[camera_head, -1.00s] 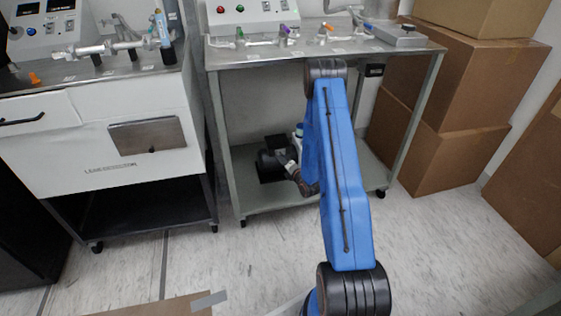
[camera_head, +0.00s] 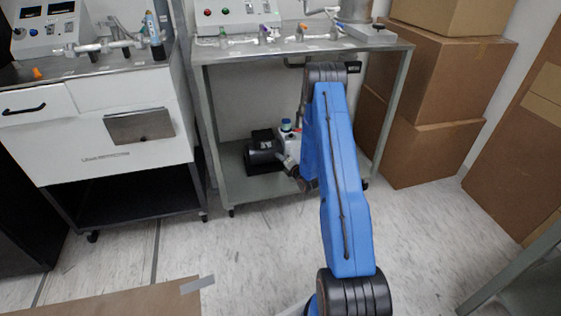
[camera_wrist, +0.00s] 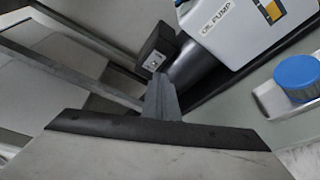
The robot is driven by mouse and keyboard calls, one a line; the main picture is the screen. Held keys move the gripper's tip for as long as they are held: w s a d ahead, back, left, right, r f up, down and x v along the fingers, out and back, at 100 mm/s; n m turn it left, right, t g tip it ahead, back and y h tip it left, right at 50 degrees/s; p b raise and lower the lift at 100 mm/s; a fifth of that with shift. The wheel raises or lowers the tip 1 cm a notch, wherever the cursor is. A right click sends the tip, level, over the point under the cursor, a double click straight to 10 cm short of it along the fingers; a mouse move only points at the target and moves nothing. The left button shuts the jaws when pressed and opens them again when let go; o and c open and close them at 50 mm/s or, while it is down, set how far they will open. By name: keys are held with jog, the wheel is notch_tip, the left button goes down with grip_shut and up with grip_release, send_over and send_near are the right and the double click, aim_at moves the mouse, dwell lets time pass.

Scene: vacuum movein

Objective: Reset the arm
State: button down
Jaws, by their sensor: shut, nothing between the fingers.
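My blue arm reaches forward from the bottom of the head view toward the metal cart (camera_head: 262,190). My gripper (camera_wrist: 162,88) shows in the wrist view as a pair of grey fingers, shut with nothing between them. A pump with a black motor (camera_head: 264,152) and a white body sits on the cart's lower shelf. The wrist view shows the white pump housing (camera_wrist: 232,30), marked "OIL PUMP", just beyond the fingertips. A blue cap (camera_wrist: 297,76) is at the right of that view. I cannot tell whether the fingers touch the pump.
The cart's top (camera_head: 300,46) carries valves and a control box above my forearm. A white cabinet (camera_head: 110,130) stands at left. Cardboard boxes (camera_head: 430,90) are stacked at right. A grey frame (camera_head: 515,270) enters at lower right. Floor (camera_head: 230,270) is clear before the cart.

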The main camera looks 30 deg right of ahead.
jog(key=shift+s+d, duration=0.15)
jog(key=shift+s, duration=0.2)
jog(key=shift+r, duration=0.15)
